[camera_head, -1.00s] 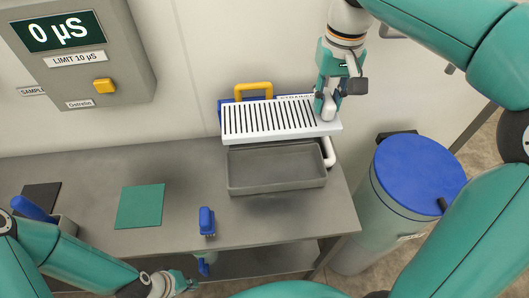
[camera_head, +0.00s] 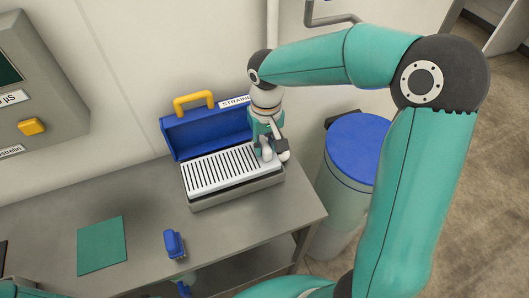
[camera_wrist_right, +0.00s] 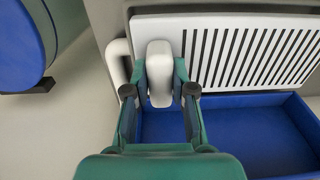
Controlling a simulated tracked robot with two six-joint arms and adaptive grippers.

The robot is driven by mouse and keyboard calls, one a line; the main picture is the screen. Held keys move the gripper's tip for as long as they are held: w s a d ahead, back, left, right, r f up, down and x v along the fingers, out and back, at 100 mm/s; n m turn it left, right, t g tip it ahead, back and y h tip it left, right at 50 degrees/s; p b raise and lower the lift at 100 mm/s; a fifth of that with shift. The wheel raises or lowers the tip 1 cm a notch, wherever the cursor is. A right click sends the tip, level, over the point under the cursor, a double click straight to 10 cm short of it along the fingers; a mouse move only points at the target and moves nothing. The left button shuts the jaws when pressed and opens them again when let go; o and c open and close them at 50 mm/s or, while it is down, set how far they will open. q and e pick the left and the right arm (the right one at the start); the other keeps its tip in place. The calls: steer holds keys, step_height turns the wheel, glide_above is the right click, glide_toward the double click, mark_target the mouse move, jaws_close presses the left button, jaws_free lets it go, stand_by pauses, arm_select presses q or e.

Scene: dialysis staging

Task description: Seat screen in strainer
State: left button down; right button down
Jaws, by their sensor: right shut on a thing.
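The white slotted screen (camera_head: 222,170) lies level over the grey tray (camera_head: 235,195) at the back of the table; I cannot tell whether it rests fully inside the rim. My right gripper (camera_head: 268,152) is at the screen's right end, shut on its white grip. In the right wrist view my gripper (camera_wrist_right: 160,88) closes around that white grip (camera_wrist_right: 159,60), with the screen (camera_wrist_right: 245,50) beyond. The open blue box (camera_head: 205,132) with a yellow handle (camera_head: 193,101) stands directly behind the tray, its blue inside (camera_wrist_right: 235,130) visible.
A partly hidden "STRAINER" label (camera_head: 235,101) is behind the box. A blue-lidded drum (camera_head: 357,148) stands right of the table. A green mat (camera_head: 102,245) and a blue brush-like tool (camera_head: 174,244) lie on the table's front left. The table between them is clear.

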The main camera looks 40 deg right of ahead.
steer(key=shift+f, duration=1.8)
steer(key=shift+f, duration=0.1)
steer(key=c, duration=1)
jaws_free()
step_height(320, 180, up, 12)
steer(key=shift+d+r, duration=0.15)
